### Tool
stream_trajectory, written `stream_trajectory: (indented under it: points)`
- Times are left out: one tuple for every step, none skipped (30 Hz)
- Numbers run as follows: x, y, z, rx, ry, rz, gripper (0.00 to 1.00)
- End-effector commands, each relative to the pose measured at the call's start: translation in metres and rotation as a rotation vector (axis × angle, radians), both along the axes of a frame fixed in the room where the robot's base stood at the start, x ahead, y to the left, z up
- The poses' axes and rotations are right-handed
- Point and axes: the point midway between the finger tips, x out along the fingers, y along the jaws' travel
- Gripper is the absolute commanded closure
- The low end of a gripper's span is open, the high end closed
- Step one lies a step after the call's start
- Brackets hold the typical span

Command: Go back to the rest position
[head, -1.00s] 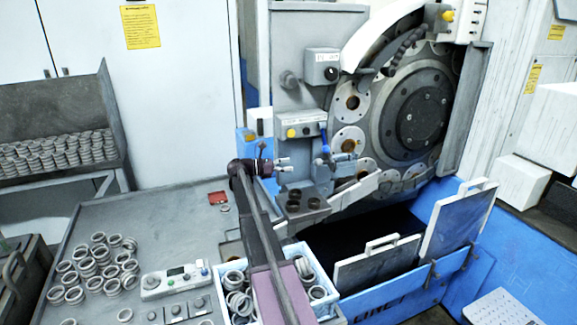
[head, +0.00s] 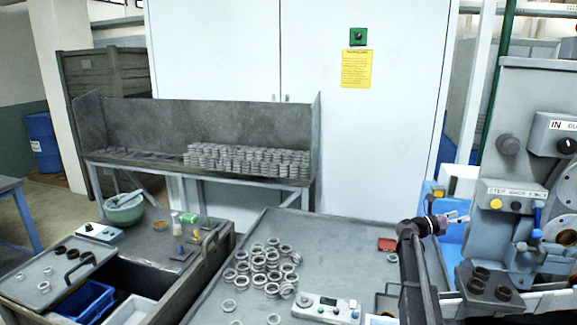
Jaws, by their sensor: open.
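My gripper (head: 457,217) is at the right of the head view, at the end of my dark arm. Its fingers point right, toward the grinder (head: 520,150). The jaws are open, and I see nothing between them. The gripper appears above the right edge of the grey table (head: 340,245), left of the grinder's small button panel (head: 515,195). I cannot tell how far it is from the panel. My arm hides part of the table's right side.
Loose metal rings (head: 265,268) and a control box (head: 326,308) lie on the table. A rack (head: 210,125) with rows of rings stands behind. A bench with a green bowl (head: 125,208) and a blue bin (head: 85,303) is at left. Bare tabletop lies behind the loose rings.

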Motion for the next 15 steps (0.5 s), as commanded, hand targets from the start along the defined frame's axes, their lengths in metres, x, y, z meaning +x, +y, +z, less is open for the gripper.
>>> stream_trajectory:
  points:
    - [0.005, 0.012, 0.004, -0.023, 0.05, 0.059, 0.2]
    - [0.01, 0.018, 0.006, -0.039, 0.084, 0.096, 0.2]
    - [0.018, 0.028, 0.008, -0.061, 0.129, 0.144, 0.2]
    - [0.023, 0.035, 0.01, -0.078, 0.163, 0.18, 0.2]
    - [0.028, 0.042, 0.011, -0.095, 0.198, 0.215, 0.2]
    - [0.035, 0.052, 0.013, -0.119, 0.244, 0.262, 0.2]
    - [0.039, 0.06, 0.014, -0.139, 0.28, 0.296, 0.2]
    - [0.044, 0.069, 0.015, -0.157, 0.316, 0.33, 0.2]
    - [0.05, 0.08, 0.015, -0.184, 0.364, 0.375, 0.2]
    - [0.055, 0.089, 0.015, -0.205, 0.4, 0.408, 0.2]
    - [0.059, 0.098, 0.015, -0.226, 0.438, 0.44, 0.2]
    - [0.063, 0.11, 0.014, -0.256, 0.488, 0.483, 0.2]
    - [0.067, 0.12, 0.014, -0.277, 0.524, 0.514, 0.2]
    - [0.07, 0.129, 0.013, -0.3, 0.562, 0.546, 0.2]
    - [0.074, 0.143, 0.011, -0.333, 0.613, 0.587, 0.2]
